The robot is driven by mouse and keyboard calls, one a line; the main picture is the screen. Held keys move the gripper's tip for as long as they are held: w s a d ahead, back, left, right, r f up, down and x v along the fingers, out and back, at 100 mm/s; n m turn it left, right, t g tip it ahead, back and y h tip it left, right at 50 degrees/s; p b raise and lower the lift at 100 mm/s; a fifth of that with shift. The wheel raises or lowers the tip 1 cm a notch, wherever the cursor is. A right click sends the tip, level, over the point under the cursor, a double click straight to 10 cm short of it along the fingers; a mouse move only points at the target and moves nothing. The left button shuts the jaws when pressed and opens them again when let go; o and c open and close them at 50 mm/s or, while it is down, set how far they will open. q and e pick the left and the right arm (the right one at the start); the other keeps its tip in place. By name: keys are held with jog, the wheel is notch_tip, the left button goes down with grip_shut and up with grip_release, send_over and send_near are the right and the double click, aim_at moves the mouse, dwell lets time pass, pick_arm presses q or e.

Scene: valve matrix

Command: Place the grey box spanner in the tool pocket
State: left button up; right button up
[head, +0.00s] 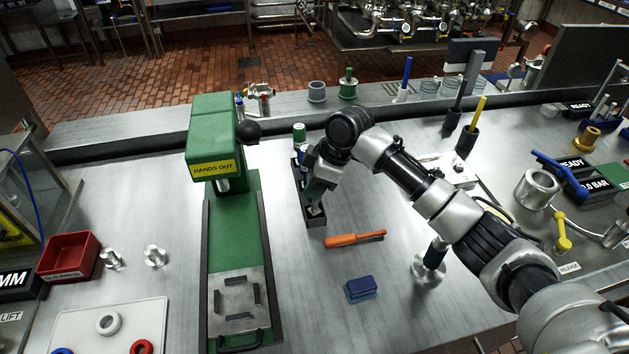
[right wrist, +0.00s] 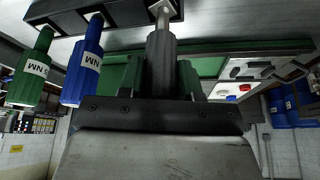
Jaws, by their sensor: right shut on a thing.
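My right gripper (head: 319,192) is over a narrow black tool holder (head: 316,221) in the middle of the bench. In the right wrist view my gripper (right wrist: 162,78) is shut on the grey box spanner (right wrist: 162,52), a dark grey cylinder with a thinner pale shaft. The shaft's end meets the black holder (right wrist: 120,14) at the top of that view. I cannot tell how deep it sits in a pocket. A blue-handled tool (right wrist: 84,68) and a green-handled tool (right wrist: 32,75) stand in the holder beside it. My left gripper is not in view.
A green press (head: 213,140) stands left of the holder. An orange-handled tool (head: 350,239) and a blue block (head: 360,288) lie in front of it. A red bin (head: 70,256) is at the left. Bare bench lies around the blue block.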

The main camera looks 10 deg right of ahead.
jog(key=o, duration=1.1)
jog(key=shift+f, duration=0.1)
jog(key=b+v, duration=0.1)
jog(key=v, duration=1.1)
jog(key=shift+b, duration=0.35)
